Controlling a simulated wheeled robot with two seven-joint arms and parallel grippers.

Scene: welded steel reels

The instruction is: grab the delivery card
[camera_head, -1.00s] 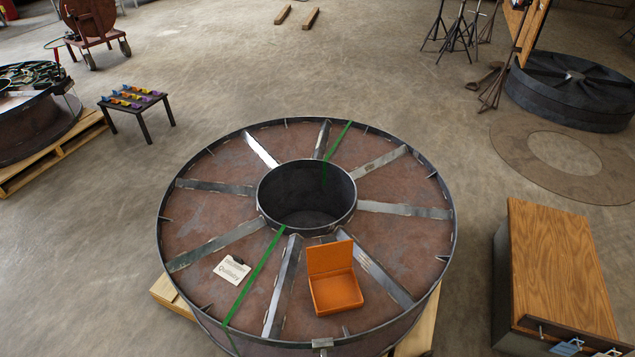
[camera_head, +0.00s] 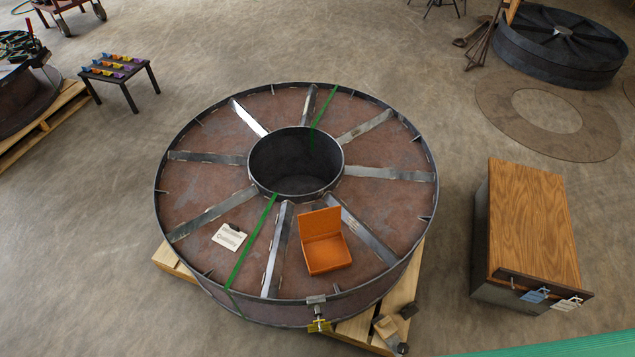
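A small white card (camera_head: 229,237) with dark writing, too small to read, lies on the face of the big steel reel (camera_head: 205,205). It has a dark clip at its top edge and sits left of the green strap (camera_head: 252,242). Two tags hang from the front of the wood-topped cabinet at right: a blue one (camera_head: 535,295) and a white one (camera_head: 567,304). I cannot tell from the print which of these is the delivery card. Neither of my grippers is in view.
An open orange box (camera_head: 326,254) lies on the reel, right of the card. The wood-topped cabinet (camera_head: 535,225) stands at right; a green surface (camera_head: 570,345) shows bottom right.

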